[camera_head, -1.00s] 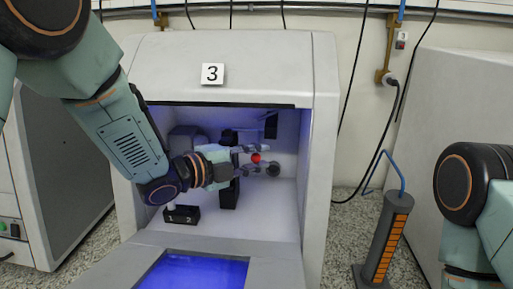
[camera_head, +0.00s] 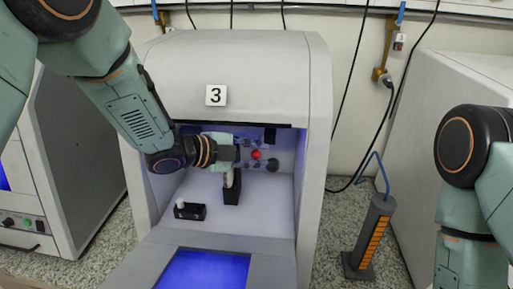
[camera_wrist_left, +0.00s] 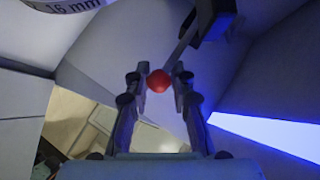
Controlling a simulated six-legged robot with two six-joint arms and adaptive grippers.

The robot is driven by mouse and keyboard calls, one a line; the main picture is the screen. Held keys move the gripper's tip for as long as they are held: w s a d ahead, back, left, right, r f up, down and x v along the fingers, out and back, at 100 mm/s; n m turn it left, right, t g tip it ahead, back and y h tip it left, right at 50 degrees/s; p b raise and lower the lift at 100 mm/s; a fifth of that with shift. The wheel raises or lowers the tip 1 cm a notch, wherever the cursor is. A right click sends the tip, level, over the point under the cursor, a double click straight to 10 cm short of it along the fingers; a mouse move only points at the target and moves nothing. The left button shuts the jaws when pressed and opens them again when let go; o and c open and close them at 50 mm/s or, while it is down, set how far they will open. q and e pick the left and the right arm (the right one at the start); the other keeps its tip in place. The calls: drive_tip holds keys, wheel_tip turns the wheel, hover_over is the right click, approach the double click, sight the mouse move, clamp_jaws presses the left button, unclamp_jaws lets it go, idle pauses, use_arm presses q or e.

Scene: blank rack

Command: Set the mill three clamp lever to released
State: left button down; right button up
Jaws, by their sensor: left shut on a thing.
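The mill with the number 3 plate (camera_head: 216,95) stands open in front of me. Inside it, my left gripper (camera_head: 257,157) is shut on the red ball knob (camera_head: 256,154) of the clamp lever. In the left wrist view the red knob (camera_wrist_left: 158,81) sits between the fingertips of my left gripper (camera_wrist_left: 160,76). A grey lever rod (camera_wrist_left: 183,42) runs up from the knob to a dark block (camera_wrist_left: 213,18). In the head view the rod is mostly hidden by my gripper. My right arm shows at the right edge, but its gripper is out of view.
A small black box with a pale knob (camera_head: 190,211), marked 1 and 2, lies on the mill's floor. A dark upright block (camera_head: 232,190) stands below my gripper. A grey post with orange slots (camera_head: 370,238) stands to the right. Other machines (camera_head: 78,160) flank the mill.

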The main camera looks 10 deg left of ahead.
use_arm(q)
drive_tip(key=shift+a+f, duration=0.1)
idle(0.4)
drive_tip(key=c, duration=1.5)
unclamp_jaws()
drive_tip(key=o, duration=0.4)
drive_tip(key=shift+w+f, duration=0.1)
drive_tip(key=shift+w, duration=0.1)
drive_tip(key=shift+s, duration=0.1)
drive_tip(key=shift+s+r, duration=0.1)
drive_tip(key=shift+r, duration=0.1)
drive_tip(key=shift+s+a+r, duration=0.2)
drive_tip(key=v, duration=1.1)
drive_tip(key=shift+a, duration=0.2)
drive_tip(key=shift+f, duration=0.1)
